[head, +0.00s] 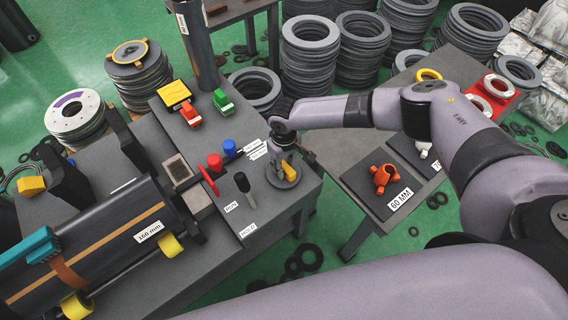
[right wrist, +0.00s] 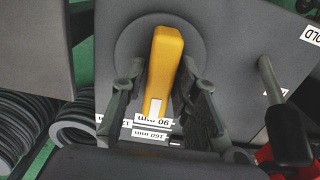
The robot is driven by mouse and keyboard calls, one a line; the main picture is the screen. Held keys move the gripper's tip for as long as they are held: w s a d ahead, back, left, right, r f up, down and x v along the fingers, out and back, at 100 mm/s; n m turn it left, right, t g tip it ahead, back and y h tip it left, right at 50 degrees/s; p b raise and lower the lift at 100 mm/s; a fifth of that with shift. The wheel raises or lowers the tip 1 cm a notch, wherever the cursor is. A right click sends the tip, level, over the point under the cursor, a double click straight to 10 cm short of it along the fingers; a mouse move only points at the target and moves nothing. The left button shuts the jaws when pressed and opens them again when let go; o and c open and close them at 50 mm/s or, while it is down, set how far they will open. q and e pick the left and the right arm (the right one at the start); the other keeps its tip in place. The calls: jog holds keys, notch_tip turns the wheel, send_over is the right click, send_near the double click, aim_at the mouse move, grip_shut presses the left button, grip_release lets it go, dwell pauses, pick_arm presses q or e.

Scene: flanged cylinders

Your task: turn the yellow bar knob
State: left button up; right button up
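The yellow bar knob (right wrist: 165,62) sits on a round grey dial plate (right wrist: 125,45) on the machine's panel. The white mark on its end lies near the "90 mm" label (right wrist: 152,122); a "160 mm" label sits close by. In the head view the knob (head: 289,172) shows just below my right gripper (head: 286,157), which partly hides it. In the right wrist view the fingers of my right gripper (right wrist: 162,72) stand on both sides of the knob, with small gaps visible, so it looks open around it. My left gripper is not in view.
A black lever (head: 243,184), a red knob (head: 215,162), a blue knob (head: 230,148) and green and red switches stand near the dial. A large dark cylinder (head: 100,240) lies at left. A side table (head: 345,150) holds an orange handle (head: 384,177).

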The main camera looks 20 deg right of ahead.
grip_shut()
